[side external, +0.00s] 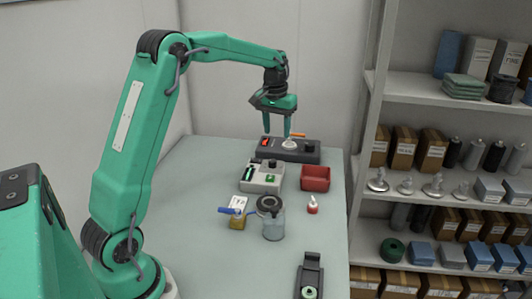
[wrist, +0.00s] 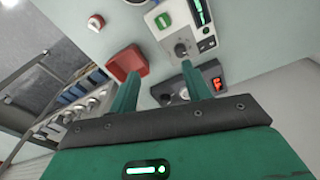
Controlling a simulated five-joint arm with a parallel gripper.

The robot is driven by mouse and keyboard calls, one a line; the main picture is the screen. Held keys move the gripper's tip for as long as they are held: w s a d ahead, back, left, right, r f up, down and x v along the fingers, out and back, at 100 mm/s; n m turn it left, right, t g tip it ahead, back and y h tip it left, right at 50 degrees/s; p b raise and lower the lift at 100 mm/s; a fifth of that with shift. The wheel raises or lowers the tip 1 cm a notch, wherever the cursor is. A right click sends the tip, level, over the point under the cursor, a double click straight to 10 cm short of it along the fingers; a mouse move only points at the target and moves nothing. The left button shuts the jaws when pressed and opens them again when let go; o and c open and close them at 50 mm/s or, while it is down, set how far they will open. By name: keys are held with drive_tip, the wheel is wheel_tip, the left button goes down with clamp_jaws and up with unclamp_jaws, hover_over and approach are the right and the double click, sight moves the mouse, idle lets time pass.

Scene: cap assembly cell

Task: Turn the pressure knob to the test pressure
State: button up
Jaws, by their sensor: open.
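The grey box (side external: 262,177) stands mid-table. In the wrist view it (wrist: 192,28) shows a dark round knob (wrist: 181,48), a green bar display (wrist: 202,12) and a green panel (wrist: 164,20). I cannot read the knob's setting. My gripper (side external: 277,132) points down, open, with nothing seen between its fingers. It is over the dark box behind the grey box, apart from the knob. In the wrist view the fingers (wrist: 160,72) reach towards the gap between the red bin and the grey box.
The dark box (side external: 306,153) has a red display and a pale round top piece. A red bin (side external: 315,185) is right of the grey box. Shelves (side external: 440,195) line the right.

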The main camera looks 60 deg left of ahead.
drive_tip(key=n+g, duration=0.1)
hover_over(273, 161)
wheel_tip(273, 161, down, 7)
drive_tip(key=shift+a+f, duration=0.1)
drive_tip(key=shift+a, duration=0.05)
drive_tip(key=shift+f, duration=0.15)
drive_tip(key=shift+f, duration=3.75)
drive_tip(key=c, duration=1)
